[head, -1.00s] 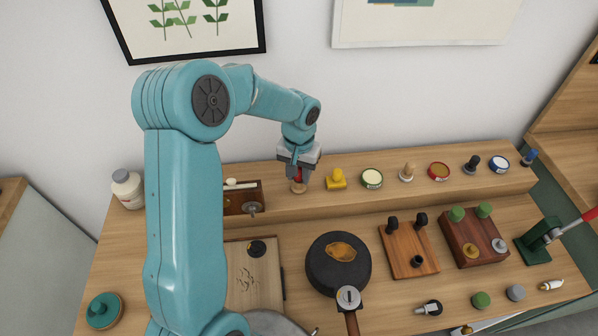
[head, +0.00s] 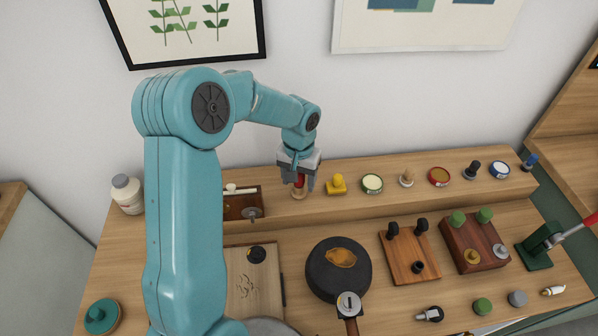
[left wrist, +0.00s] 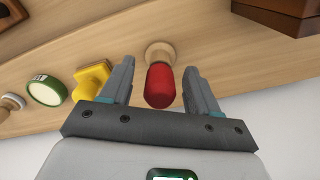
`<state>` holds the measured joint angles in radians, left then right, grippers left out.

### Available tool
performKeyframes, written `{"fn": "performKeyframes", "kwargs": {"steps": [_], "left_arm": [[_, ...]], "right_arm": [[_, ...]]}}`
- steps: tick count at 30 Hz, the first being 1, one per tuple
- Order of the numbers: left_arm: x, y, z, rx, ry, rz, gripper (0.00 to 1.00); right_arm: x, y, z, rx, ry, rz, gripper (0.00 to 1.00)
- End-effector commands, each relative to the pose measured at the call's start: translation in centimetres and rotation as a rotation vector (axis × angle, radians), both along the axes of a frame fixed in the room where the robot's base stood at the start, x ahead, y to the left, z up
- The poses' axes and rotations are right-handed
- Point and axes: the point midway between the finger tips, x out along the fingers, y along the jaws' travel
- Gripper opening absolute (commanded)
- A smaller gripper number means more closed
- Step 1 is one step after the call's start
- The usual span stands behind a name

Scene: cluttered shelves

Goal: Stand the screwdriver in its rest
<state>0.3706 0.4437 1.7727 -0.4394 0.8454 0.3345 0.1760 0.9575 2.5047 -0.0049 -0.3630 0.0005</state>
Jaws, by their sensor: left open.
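The screwdriver's red handle (head: 299,181) stands upright over a small round wooden rest (head: 298,193) on the raised back shelf. In the left wrist view the red handle (left wrist: 160,86) points toward my palm, with the pale round rest (left wrist: 160,52) at its far end. The shaft is hidden, so I cannot see how deep it sits. My left gripper (head: 298,184) is open above the rest. Its fingers are on either side of the handle, with gaps visible in the wrist view (left wrist: 158,72). My right gripper is not in view.
A yellow stamp-like block (head: 336,184) and a green-rimmed tin (head: 372,183) stand just right of the rest. A dark wooden box (head: 243,203) is to its left. A black pan (head: 338,267) and a board with black knobs (head: 409,255) occupy the lower counter.

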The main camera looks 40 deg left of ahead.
Motion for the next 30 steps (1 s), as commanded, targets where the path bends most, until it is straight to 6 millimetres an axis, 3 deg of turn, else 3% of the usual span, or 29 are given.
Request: {"fn": "performKeyframes", "kwargs": {"steps": [5, 18, 24, 30], "left_arm": [[0.1, 0.0, 2.3, 0.001, -0.005, 0.002, 0.61], [0.1, 0.0, 13.3, 0.001, -0.006, 0.000, 0.61], [0.1, 0.0, 15.8, 0.000, -0.002, 0.000, 0.61], [0.0, 0.0, 16.3, 0.000, -0.001, 0.000, 0.61]], "right_arm": [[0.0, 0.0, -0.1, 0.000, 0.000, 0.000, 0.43], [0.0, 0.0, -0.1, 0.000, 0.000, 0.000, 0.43], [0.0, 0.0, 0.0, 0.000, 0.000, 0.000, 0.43], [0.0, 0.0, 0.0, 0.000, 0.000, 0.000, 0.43]]}}
